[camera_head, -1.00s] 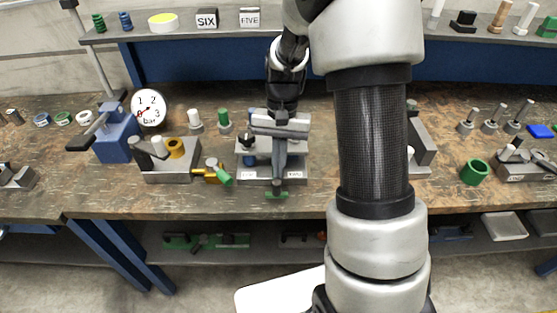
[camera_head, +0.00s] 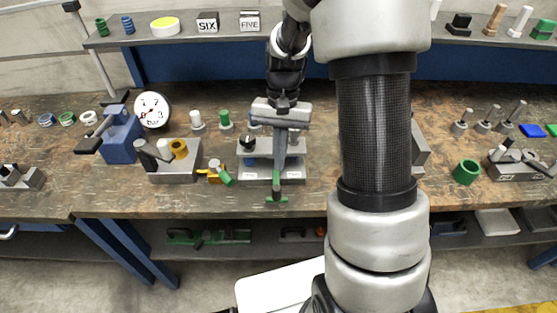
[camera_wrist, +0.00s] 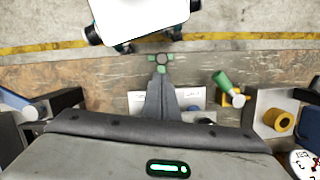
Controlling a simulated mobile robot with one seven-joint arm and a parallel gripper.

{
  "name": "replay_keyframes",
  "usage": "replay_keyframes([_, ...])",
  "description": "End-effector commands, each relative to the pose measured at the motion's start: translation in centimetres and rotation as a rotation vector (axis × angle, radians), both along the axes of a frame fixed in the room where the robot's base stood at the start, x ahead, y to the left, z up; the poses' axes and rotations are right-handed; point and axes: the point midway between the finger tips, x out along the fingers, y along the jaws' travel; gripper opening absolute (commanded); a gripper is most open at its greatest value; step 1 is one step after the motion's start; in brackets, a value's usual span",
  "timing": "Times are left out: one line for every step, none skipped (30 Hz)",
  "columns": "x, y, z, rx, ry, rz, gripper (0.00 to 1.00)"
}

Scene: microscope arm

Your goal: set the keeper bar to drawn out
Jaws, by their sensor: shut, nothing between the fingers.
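The microscope arm fixture (camera_head: 256,183) is a grey block with white labels and a black knob (camera_head: 247,144) at the bench's middle. A green crosspiece (camera_head: 276,200), seemingly the keeper bar's handle, sticks out past its front edge; it also shows in the wrist view (camera_wrist: 143,57). My gripper (camera_head: 277,182) reaches down over the fixture. Its fingers are shut and empty, with the tips (camera_wrist: 161,68) at the green crosspiece; I cannot tell whether they touch it. The bar behind the handle is hidden by my fingers.
A yellow fitting with a green handle (camera_head: 222,176) lies close left of the fixture. Further left stand a grey block with posts (camera_head: 172,174), a blue vise (camera_head: 120,142) and a gauge (camera_head: 152,109). A green ring (camera_head: 466,172) stands right. The bench front edge is near.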

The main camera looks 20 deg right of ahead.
Motion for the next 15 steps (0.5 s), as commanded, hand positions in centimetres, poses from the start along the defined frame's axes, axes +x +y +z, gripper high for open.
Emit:
replay_keyframes([0.2, -0.2, 2.0, -0.001, -0.003, -0.001, 0.0])
replay_keyframes([0.3, -0.2, 2.5, -0.001, -0.004, -0.001, 0.0])
replay_keyframes([0.4, -0.3, 3.2, -0.002, -0.005, -0.001, 0.0])
replay_keyframes([0.4, -0.4, 3.6, -0.001, -0.005, 0.0, 0.0])
replay_keyframes([0.4, -0.4, 4.0, -0.001, -0.005, 0.0, 0.0])
replay_keyframes([0.5, -0.5, 4.3, -0.001, -0.005, 0.0, 0.0])
replay_keyframes([0.5, -0.5, 4.5, -0.001, -0.005, 0.0, 0.0])
replay_keyframes([0.5, -0.5, 4.6, -0.002, -0.006, 0.0, 0.0])
replay_keyframes([0.6, -0.5, 4.7, -0.002, -0.006, 0.0, 0.0])
replay_keyframes([0.6, -0.6, 4.7, -0.002, -0.006, 0.0, 0.0])
replay_keyframes([0.6, -0.6, 4.7, -0.001, -0.007, 0.0, 0.0])
replay_keyframes([0.6, -0.6, 4.6, -0.001, -0.007, 0.0, 0.0])
replay_keyframes([0.6, -0.6, 4.6, -0.001, -0.007, 0.0, 0.0])
replay_keyframes([0.6, -0.6, 4.6, -0.001, -0.007, 0.0, 0.0])
replay_keyframes([0.6, -0.6, 4.6, -0.001, -0.007, 0.0, 0.0])
